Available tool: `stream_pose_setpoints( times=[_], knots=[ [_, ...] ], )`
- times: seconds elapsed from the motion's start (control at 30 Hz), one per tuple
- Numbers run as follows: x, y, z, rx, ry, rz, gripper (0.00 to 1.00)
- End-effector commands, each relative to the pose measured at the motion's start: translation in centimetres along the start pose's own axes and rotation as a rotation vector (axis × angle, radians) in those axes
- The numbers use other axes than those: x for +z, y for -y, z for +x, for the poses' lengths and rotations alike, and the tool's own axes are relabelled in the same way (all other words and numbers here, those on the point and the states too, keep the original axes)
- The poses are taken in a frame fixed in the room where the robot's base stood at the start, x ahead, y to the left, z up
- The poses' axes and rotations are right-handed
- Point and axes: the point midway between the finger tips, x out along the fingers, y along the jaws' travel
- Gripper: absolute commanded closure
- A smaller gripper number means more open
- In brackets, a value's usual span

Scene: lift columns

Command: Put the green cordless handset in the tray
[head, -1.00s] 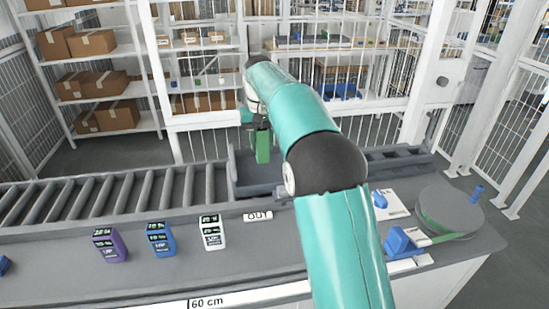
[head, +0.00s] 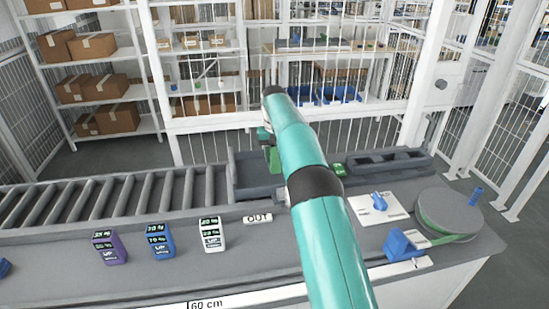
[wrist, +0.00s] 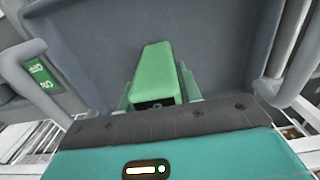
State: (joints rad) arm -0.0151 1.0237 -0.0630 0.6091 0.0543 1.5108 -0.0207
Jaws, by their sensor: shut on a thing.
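The green cordless handset (head: 273,159) is in my gripper (wrist: 160,101), which is shut on it. In the wrist view the handset (wrist: 156,72) points away from the palm, with the grey tray (wrist: 232,45) all around and behind it. In the head view the dark grey tray (head: 231,178) is at the far side of the counter, at the end of the rollers. The handset is at or just above the tray's inside. Whether it touches the floor, I cannot tell. My arm hides the tray's right part.
A roller conveyor (head: 95,205) runs left of the tray. A round turntable (head: 448,212) is at the right.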

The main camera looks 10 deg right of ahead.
Motion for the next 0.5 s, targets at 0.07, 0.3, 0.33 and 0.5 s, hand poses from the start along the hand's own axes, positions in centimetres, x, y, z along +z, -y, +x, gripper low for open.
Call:
stream_pose_setpoints(
  times=[0.07, 0.3, 0.33, 0.5],
  knots=[
    [0.01, 0.02, 0.73, 0.0, -0.001, 0.0, 0.99],
    [-0.02, 0.01, 0.92, 0.0, -0.003, 0.0, 0.99],
    [-0.02, 0.01, 0.94, 0.0, -0.003, 0.0, 0.99],
    [-0.01, 0.02, 1.27, 0.0, -0.002, 0.0, 0.56]
  ],
)
